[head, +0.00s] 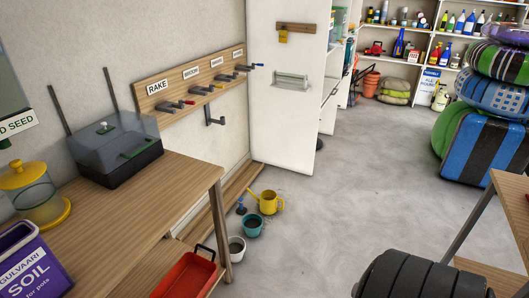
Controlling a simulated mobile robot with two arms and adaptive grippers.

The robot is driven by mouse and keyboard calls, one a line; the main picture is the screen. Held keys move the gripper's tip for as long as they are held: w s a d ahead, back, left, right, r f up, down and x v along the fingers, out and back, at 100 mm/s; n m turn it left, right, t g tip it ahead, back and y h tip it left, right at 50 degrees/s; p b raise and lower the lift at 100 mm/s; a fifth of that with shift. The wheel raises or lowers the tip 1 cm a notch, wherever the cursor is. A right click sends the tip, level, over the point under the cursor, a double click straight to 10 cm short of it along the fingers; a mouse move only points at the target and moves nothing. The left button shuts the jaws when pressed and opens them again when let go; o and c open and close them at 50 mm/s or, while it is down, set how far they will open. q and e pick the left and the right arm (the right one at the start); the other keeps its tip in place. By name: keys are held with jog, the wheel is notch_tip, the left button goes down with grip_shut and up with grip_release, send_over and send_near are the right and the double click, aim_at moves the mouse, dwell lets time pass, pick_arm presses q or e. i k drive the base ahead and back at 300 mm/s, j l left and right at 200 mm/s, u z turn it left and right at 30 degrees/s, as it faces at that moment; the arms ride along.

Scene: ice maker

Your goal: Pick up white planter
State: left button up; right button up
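The white planter (236,249) is a small, round, open pot standing upright on the floor by the front leg of the wooden table. It is close to a teal pot (252,225), and the table leg is beside it on the left. Its inside looks dark. Neither of my grippers shows in the head view, so I cannot see what they hold.
A yellow watering can (268,202) stands behind the pots. A dark ribbed shape (425,275), unclear what, is at bottom right. The middle floor is clear.

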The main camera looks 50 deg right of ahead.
aim_at(237, 245)
jog(key=z, duration=1.25)
